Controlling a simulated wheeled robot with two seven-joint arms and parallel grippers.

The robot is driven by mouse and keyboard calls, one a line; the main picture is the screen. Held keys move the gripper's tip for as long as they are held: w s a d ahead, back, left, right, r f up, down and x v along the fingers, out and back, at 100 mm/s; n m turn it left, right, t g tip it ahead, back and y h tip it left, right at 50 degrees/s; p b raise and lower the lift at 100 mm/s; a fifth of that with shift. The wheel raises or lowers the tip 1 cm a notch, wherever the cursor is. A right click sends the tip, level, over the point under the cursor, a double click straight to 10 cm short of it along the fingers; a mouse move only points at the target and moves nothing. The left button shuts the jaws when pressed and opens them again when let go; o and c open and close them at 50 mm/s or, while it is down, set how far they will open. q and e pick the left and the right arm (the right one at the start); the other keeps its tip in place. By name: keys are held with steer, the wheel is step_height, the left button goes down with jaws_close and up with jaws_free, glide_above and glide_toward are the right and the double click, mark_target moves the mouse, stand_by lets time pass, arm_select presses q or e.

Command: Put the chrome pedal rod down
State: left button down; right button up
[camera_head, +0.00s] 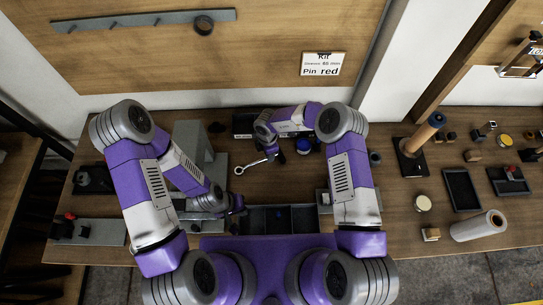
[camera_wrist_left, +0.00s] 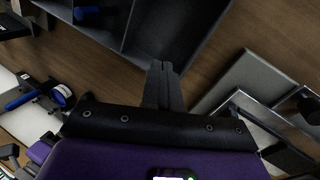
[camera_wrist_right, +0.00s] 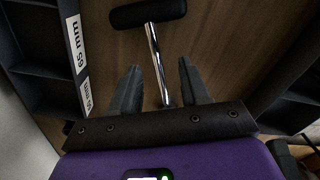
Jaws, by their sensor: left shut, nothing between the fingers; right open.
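The chrome pedal rod (camera_wrist_right: 157,60) shows in the right wrist view, with a black cylindrical crosspiece (camera_wrist_right: 148,13) at its far end. Its near part runs between the spread fingers of my right gripper (camera_wrist_right: 158,88), which is open. The hand hides the rod's near end. In the head view a thin chrome piece (camera_head: 254,163) with a ring-like pale end shows beside my right gripper (camera_head: 272,155); I cannot tell whether it is the same rod. My left gripper (camera_wrist_left: 163,75) is shut and empty near the black compartment tray (camera_head: 262,207); the tray shows in the left wrist view too.
A dark rack (camera_wrist_right: 75,40) with white size labels stands beside the right gripper. A blue round part (camera_head: 303,145) is to its right. A grey stand (camera_head: 190,135) is at the left. The wooden tabletop (camera_head: 318,172) has some bare room between the arms.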

mark_target(259, 162)
steer(key=f, duration=0.5)
steer(key=shift+w+d, duration=0.1)
steer(key=shift+w, duration=0.2)
jaws_close()
steer(key=shift+r, duration=0.1)
